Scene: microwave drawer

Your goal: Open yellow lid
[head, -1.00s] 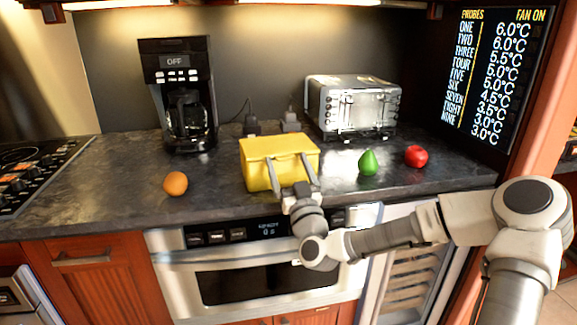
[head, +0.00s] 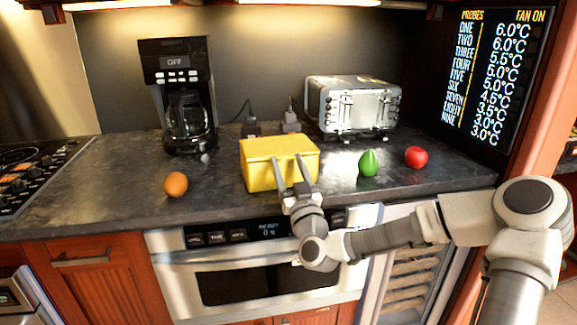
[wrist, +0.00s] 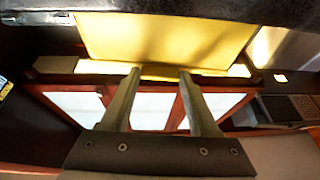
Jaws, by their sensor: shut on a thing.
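A yellow box (head: 257,177) with a shut yellow lid (head: 265,147) stands on the dark counter near its front edge. My gripper (head: 287,158) reaches it from the front. Its two fingers overlap the right half of the box's front, with the tips near the lid's front edge. In the wrist view the fingertips (wrist: 158,71) stand apart, with a narrow yellow part of the lid's front edge between them. The yellow surface (wrist: 165,38) fills the top of that view. The exact contact is hard to see.
A green pear (head: 368,163) and a red apple (head: 416,157) are to the right. A coffee maker (head: 180,95) and a toaster (head: 353,106) stand behind. An oven front (head: 262,276) is below.

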